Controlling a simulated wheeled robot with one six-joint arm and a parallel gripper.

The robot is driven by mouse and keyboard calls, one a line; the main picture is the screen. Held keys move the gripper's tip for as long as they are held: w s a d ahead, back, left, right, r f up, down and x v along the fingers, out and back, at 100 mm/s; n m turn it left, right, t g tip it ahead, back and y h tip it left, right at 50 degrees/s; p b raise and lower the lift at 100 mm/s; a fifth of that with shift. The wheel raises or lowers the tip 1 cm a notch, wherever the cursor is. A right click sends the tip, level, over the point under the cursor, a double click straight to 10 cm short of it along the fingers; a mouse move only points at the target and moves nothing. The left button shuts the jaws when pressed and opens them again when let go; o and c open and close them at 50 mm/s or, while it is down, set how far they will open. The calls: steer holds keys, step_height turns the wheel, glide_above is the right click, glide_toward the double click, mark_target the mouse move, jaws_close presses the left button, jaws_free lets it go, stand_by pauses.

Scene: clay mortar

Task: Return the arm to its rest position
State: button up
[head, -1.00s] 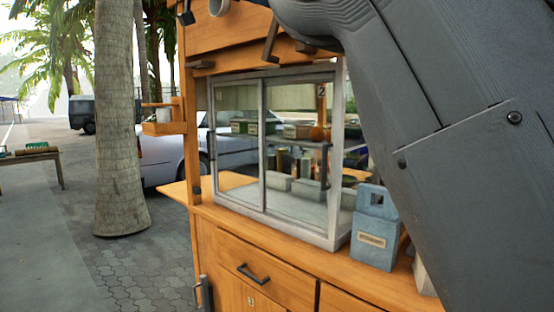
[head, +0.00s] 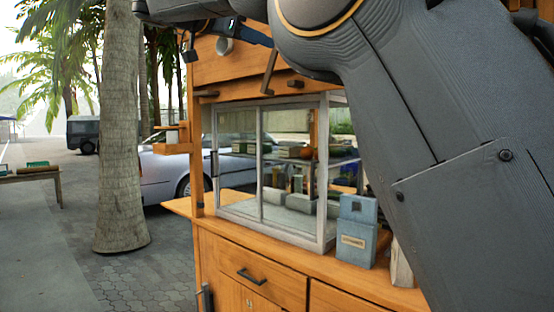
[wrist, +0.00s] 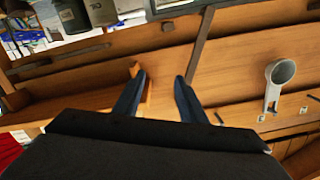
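My arm (head: 430,120) fills the right side of the head view. A dark forward part of it reaches left along the top edge, in front of the upper part of the wooden cart (head: 262,262). In the wrist view, my gripper (wrist: 160,76) has its two dark fingers apart with nothing between them. Wooden boards of the cart lie beyond the fingertips. I cannot make out the fingertips in the head view.
The cart has a sliding glass window (head: 262,165), a blue-grey box (head: 357,232) on its counter and a drawer handle (head: 252,276). A palm trunk (head: 120,150) stands at left. A grey scoop-like cup (wrist: 281,72) hangs at right in the wrist view.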

steer(key=s+d+f+n+g+y+p, duration=0.1)
steer(key=d+f+n+g+y, duration=0.3)
steer(key=f, duration=0.8)
steer(key=d+f+n+g, duration=0.1)
steer(key=d+f+n, duration=0.2)
steer(key=d+f, duration=0.7)
steer(key=s+d+f+n+g+y+p, duration=0.1)
steer(key=d+f+n+g+y, duration=0.15)
steer(key=f, duration=1.25)
steer(key=s+d+f+n+g+y+p, duration=0.1)
steer(key=s+d+f+g+y, duration=0.1)
steer(key=s+f, duration=1)
steer(key=s+d+f+n+g+y+p, duration=0.1)
steer(key=s+d+f+g+y, duration=0.2)
steer(key=s+f, duration=1)
steer(key=s+d+g, duration=0.1)
steer(key=s+d, duration=0.2)
steer(key=s, duration=0.3)
steer(key=shift+f, duration=0.2)
steer(key=shift+n, duration=0.25)
